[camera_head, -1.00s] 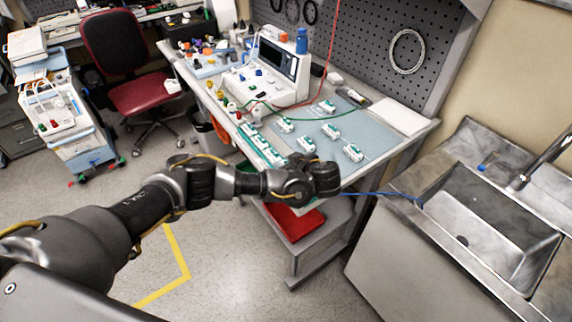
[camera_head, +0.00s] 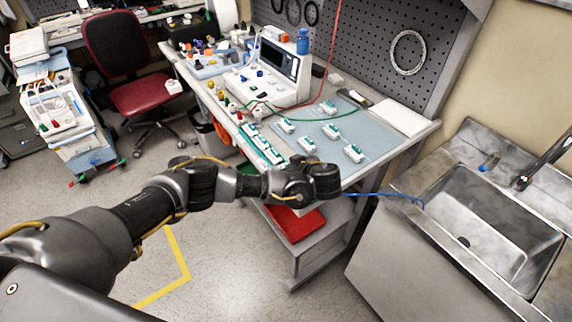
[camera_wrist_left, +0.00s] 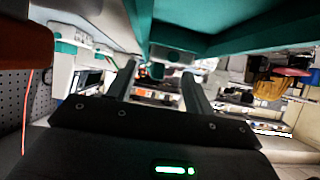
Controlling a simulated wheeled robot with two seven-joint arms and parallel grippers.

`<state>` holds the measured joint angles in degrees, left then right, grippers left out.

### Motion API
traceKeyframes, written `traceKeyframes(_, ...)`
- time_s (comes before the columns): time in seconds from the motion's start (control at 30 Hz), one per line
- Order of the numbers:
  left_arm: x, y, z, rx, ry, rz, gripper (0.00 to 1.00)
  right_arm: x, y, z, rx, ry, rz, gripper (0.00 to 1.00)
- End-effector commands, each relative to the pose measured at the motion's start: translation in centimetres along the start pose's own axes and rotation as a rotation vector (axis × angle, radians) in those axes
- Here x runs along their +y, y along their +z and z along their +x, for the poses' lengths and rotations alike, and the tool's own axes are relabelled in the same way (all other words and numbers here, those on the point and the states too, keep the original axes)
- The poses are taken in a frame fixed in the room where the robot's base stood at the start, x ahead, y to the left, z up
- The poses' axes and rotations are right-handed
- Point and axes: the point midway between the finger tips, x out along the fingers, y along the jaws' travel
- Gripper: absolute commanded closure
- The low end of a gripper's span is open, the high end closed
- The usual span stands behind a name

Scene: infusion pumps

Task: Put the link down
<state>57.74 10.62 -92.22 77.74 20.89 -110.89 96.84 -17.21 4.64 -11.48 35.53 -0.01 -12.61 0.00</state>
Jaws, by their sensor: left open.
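Several small white-and-green pieces lie on the pale blue mat (camera_head: 318,138) of the workbench, one near the front edge (camera_head: 353,153) and one farther back (camera_head: 327,107). I cannot tell which of them, if any, is the link. My left arm reaches to the bench's front edge, its wrist (camera_head: 322,181) in front of the mat; its fingers are hidden there. In the left wrist view my left gripper (camera_wrist_left: 158,72) is open, its two fingers apart. A large teal-and-white body (camera_wrist_left: 245,28) is close above the fingers, and I cannot tell what it is. My right gripper is not in view.
A white device with a screen (camera_head: 273,75) stands at the back of the bench, with red and green cables near it. A blue cable (camera_head: 385,194) runs to the sink (camera_head: 490,225) at the right. A red item (camera_head: 295,224) lies on the lower shelf.

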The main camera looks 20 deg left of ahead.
Motion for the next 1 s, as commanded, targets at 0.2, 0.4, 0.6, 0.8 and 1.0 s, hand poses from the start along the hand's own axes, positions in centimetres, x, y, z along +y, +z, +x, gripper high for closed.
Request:
traceKeyframes(0.2,-0.2,-0.6,-2.0,-0.001,0.0,0.02,0.48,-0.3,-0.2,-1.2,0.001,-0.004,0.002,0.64)
traceKeyframes(0.4,-0.2,-1.4,-5.9,-0.002,-0.004,0.014,0.48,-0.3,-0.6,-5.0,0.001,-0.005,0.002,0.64)
traceKeyframes(0.6,-0.1,-1.4,-8.9,-0.002,-0.002,0.012,0.48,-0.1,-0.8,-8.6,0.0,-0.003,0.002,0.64)
traceKeyframes(0.8,-0.1,-1.2,-11.2,-0.001,-0.003,0.01,0.48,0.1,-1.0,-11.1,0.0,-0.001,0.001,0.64)
traceKeyframes(1.0,-0.1,-0.9,-12.3,-0.001,-0.002,0.009,0.48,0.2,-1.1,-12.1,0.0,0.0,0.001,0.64)
